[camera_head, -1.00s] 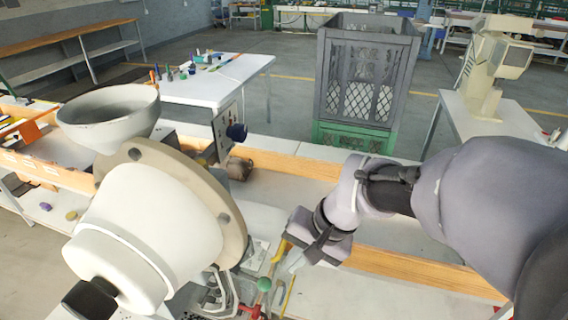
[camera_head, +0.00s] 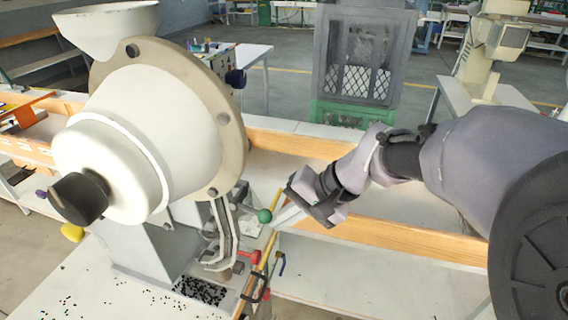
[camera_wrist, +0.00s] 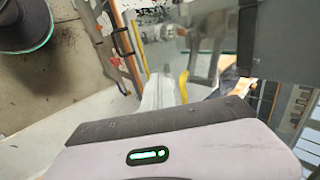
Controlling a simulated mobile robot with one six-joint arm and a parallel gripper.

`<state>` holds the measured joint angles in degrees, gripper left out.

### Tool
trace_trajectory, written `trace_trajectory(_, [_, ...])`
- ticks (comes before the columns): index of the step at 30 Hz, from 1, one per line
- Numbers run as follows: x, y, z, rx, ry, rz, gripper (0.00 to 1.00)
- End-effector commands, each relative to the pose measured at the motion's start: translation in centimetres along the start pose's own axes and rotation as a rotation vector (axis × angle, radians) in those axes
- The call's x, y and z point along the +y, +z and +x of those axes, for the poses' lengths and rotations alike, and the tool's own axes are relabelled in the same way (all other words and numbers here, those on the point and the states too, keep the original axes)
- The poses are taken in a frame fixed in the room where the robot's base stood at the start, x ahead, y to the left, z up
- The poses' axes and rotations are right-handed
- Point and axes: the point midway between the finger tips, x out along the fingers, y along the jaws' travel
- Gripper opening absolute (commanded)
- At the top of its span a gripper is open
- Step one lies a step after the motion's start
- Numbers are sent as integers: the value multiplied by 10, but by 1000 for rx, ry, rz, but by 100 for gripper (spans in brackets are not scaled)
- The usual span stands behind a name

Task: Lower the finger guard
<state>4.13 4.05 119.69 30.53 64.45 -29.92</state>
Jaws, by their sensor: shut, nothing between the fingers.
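The eyelet press (camera_head: 150,125) fills the left of the head view, with a large pale drum and flange. At its lower front are bent metal rails (camera_head: 222,235), a green ball knob (camera_head: 264,215), a red part (camera_head: 255,257) and a yellow bar (camera_head: 268,248). I cannot tell for certain which part is the finger guard. My gripper (camera_head: 284,217) is shut and empty, just right of the green knob; contact cannot be told. In the wrist view its pale fingers (camera_wrist: 160,92) point toward the yellow bar (camera_wrist: 183,86), with a grey panel to the right.
A white hopper (camera_head: 105,28) sits above the drum. Small dark eyelets (camera_head: 200,290) lie in a tray at the press foot, others on the white table (camera_head: 80,290). A wooden rail (camera_head: 390,240) runs below my arm. A grey crate (camera_head: 362,55) stands behind.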

Motion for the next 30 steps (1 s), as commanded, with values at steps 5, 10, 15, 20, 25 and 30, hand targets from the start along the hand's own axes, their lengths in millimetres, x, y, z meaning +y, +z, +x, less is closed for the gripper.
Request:
trace_trajectory(5, [-3,-1,15,-1,0,-1,0])
trace_trajectory(10, [-7,-1,25,-1,1,-1,0])
trace_trajectory(15, [-11,-1,31,0,1,0,0])
trace_trajectory(20, [-13,-1,34,-1,1,0,0])
trace_trajectory(25, [-14,-1,36,-1,1,0,0])
trace_trajectory(30, [-14,-1,36,0,1,0,0])
